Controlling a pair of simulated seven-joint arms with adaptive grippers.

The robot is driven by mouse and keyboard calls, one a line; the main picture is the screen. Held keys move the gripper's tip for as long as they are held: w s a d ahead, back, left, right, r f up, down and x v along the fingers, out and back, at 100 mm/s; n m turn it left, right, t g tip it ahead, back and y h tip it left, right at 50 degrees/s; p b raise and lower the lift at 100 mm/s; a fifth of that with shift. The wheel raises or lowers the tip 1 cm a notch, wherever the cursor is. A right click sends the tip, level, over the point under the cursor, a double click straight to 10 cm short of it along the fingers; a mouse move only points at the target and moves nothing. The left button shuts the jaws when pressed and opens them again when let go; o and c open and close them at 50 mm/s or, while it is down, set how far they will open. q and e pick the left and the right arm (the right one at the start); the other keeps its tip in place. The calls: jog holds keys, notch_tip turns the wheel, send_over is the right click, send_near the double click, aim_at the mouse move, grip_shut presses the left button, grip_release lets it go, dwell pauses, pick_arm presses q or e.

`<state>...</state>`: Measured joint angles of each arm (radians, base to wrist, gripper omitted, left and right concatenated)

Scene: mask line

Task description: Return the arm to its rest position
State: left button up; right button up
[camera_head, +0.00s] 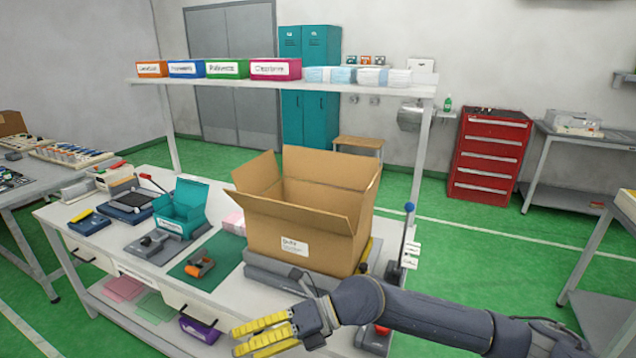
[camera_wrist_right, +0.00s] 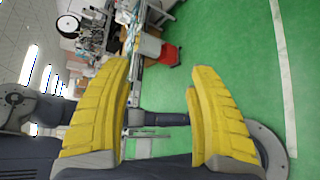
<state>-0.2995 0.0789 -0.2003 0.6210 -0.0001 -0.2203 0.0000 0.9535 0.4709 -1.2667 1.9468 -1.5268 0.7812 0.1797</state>
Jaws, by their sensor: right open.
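My right arm (camera_head: 410,312) comes in from the lower right in the head view. Its gripper (camera_head: 262,335), with yellow fingers, hangs in front of the workbench's front edge, apart from everything on the bench. In the right wrist view the two yellow fingers of this gripper (camera_wrist_right: 158,115) stand wide apart with nothing between them. My left gripper is not in view. An open cardboard box (camera_head: 300,235) with raised flaps stands on a grey platform (camera_head: 300,280) on the workbench (camera_head: 150,262), behind the right gripper.
A teal bin (camera_head: 180,210), a green mat (camera_head: 205,265) with an orange-and-grey tool (camera_head: 199,267), and a blue-knobbed lever (camera_head: 405,235) are on the bench. An overhead shelf (camera_head: 290,84) holds coloured boxes. Green floor (camera_head: 500,250) lies open at right.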

notch_tip(320, 180, up, 6)
jog(key=a+m+t+y, duration=0.2)
jog(key=y, duration=0.2)
jog(key=w+d+r+m+t, duration=0.6)
jog(key=d+m+t, duration=0.2)
jog(key=m+t, duration=0.75)
jog(key=w+d+f+m+t+h, duration=0.1)
jog(key=d+f+m+t+h, duration=0.1)
jog(key=d+f+m+h, duration=0.6)
jog(key=w+d+f+m+t+h, duration=0.25)
jog(key=d+f+m+h, duration=0.3)
jog(key=d+h, duration=0.4)
jog(key=s+d+f+m+g+h, duration=0.5)
jog(key=s+d+f+g, duration=0.6)
jog(key=s+d+f, duration=1.15)
jog(key=s+a+f+g+y, duration=0.1)
jog(key=s+a+f, duration=0.15)
jog(key=f, duration=0.85)
jog(key=s+a+f+g+y, duration=0.1)
jog(key=a+f, duration=0.2)
jog(key=f, duration=0.8)
jog(key=s+a+f+g+y, duration=0.1)
jog(key=s+a+f, duration=0.15)
jog(key=f, duration=0.85)
jog(key=s+f+m+g+y, duration=0.1)
jog(key=s+f+m+g, duration=0.2)
jog(key=s+f, duration=1.4)
jog(key=s, duration=0.3)
jog(key=shift+d+f, duration=0.15)
jog(key=shift+f, duration=0.1)
